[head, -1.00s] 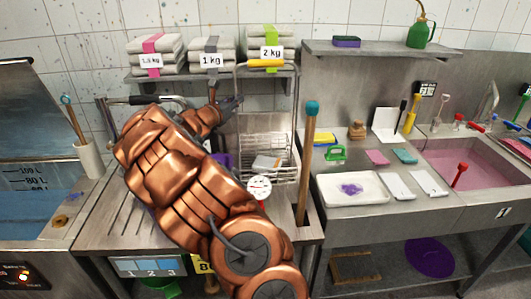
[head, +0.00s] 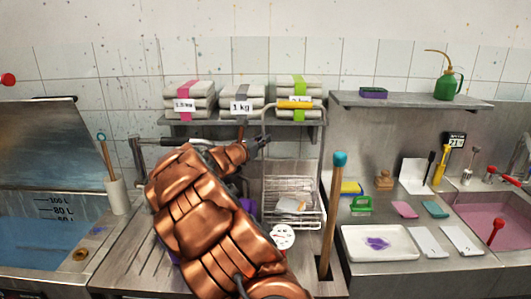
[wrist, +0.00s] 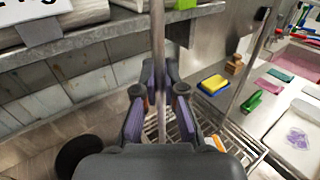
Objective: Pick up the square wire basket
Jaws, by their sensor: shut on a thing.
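The square wire basket (head: 292,212) is in the middle of the head view, with a tall wire handle topped by a yellow grip (head: 295,104). A small pale item with some orange (head: 290,205) lies in it. My gripper (head: 263,141) is at the left upright of the handle, below the yellow grip. In the wrist view my gripper (wrist: 160,76) is shut on this upright (wrist: 158,35), which stands between the purple pads. The wire basket (wrist: 237,145) shows beyond and below the fingers. I cannot tell whether its bottom touches the counter.
A steel shelf (head: 225,118) with stacked labelled bundles is close behind the handle. A wooden stick with a blue top (head: 334,205) stands right of the basket. A white tray (head: 405,253) lies farther right. A blue-filled tank (head: 40,235) is at left.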

